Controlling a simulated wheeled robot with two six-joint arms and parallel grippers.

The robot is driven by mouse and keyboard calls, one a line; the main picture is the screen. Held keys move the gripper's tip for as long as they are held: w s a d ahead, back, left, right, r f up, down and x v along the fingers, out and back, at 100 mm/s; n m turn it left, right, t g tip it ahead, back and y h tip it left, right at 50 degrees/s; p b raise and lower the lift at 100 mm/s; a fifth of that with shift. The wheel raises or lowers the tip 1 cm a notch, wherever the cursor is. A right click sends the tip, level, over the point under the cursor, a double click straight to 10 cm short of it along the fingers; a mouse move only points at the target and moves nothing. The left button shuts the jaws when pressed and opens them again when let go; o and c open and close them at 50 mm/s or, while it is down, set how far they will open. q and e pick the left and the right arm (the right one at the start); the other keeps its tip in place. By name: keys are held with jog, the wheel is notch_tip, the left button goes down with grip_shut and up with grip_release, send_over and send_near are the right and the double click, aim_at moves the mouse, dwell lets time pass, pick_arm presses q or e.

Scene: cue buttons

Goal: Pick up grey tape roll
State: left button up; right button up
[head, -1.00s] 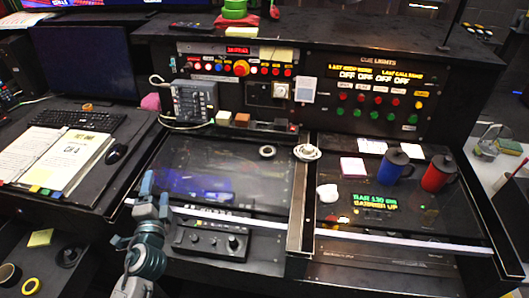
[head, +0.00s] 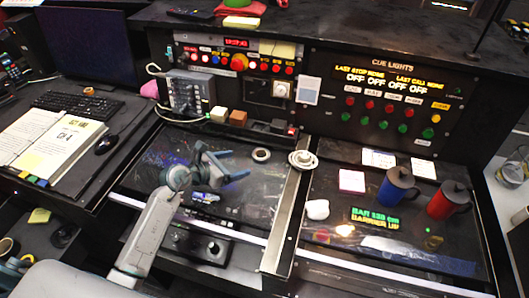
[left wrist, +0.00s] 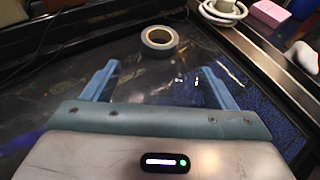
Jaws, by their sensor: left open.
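The grey tape roll (head: 261,159) lies flat on the dark glossy panel of the desk, left of the metal divider strip. My left gripper (head: 240,164) is over the same panel, just left of the roll, with its fingers apart and pointing at it. In the left wrist view the roll (left wrist: 158,51) lies beyond the two blue fingertips, roughly centred between them. The left gripper (left wrist: 158,67) is open and empty there, apart from the roll. My right gripper is not in view.
A coiled white cable (head: 302,160) sits on the divider right of the roll. A pink note block (head: 352,181), a blue mug (head: 394,190) and a red mug (head: 446,202) stand farther right. Small blocks (head: 238,118) line the ledge behind. The panel around the roll is mostly clear.

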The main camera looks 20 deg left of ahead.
aim_at(255, 157)
pick_arm(q)
jog(key=shift+p+x, duration=0.3)
jog(key=shift+x, duration=0.9)
jog(key=shift+w+d, duration=0.25)
jog(key=shift+w, duration=0.05)
jog(key=shift+r+p+x, duration=0.2)
jog(key=shift+p+x, duration=0.7)
jog(key=shift+x, duration=0.3)
jog(key=shift+p+x, duration=0.3)
jog(key=shift+x, duration=0.8)
jog(key=shift+w+d+f, duration=0.15)
jog(key=shift+w+f, duration=0.2)
jog(key=shift+w, duration=0.05)
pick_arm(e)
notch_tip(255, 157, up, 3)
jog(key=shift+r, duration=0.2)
pick_arm(q)
jog(key=c, duration=1)
jog(key=shift+c, duration=0.3)
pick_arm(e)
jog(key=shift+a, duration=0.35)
pick_arm(q)
jog(key=shift+r, duration=0.1)
